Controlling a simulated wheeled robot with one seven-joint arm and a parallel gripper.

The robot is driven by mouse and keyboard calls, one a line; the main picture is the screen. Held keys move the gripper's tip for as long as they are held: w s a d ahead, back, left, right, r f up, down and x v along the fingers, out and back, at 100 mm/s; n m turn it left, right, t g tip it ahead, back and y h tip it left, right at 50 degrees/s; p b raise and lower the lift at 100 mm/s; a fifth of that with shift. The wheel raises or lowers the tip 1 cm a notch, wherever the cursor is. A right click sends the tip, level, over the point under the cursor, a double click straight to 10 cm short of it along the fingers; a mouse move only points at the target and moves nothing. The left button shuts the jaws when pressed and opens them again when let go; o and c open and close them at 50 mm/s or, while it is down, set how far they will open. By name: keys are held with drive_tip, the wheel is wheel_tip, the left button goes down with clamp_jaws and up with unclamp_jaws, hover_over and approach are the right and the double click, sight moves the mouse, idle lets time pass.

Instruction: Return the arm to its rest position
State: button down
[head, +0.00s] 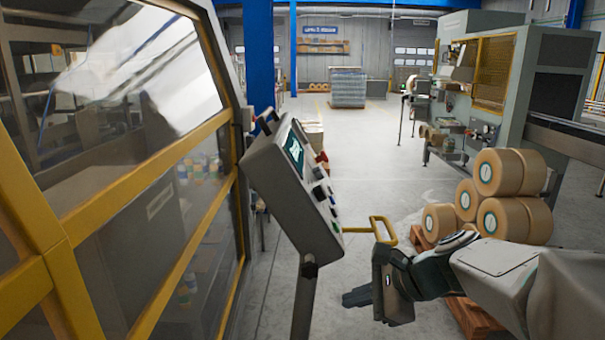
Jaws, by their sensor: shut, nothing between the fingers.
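My arm (490,272) reaches in from the right edge of the head view. My gripper (358,297) is at its end, low in the middle-right, with dark fingers pointing left. The fingers are shut and hold nothing. The gripper is to the right of and below the control panel, apart from its face in the picture.
A grey control panel (292,190) stands on a post (303,300) left of my gripper. A yellow-framed glazed machine (110,190) fills the left. Large tan rolls (500,172) sit on a pallet (470,318) behind my arm. Another machine (500,85) stands back right. The central floor (365,160) is clear.

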drive_tip(key=s+d+f+n+h, duration=0.2)
drive_tip(key=s+n+h, duration=0.2)
drive_tip(key=s+n, duration=0.2)
drive_tip(key=s+d+f+n+g+h, duration=0.1)
drive_tip(key=s+d+f+n+h, duration=0.2)
drive_tip(key=s+n, duration=0.4)
drive_tip(key=shift+s+d+f+n+h, duration=0.25)
drive_tip(key=shift+n+h, duration=0.35)
drive_tip(key=shift+n, duration=1.7)
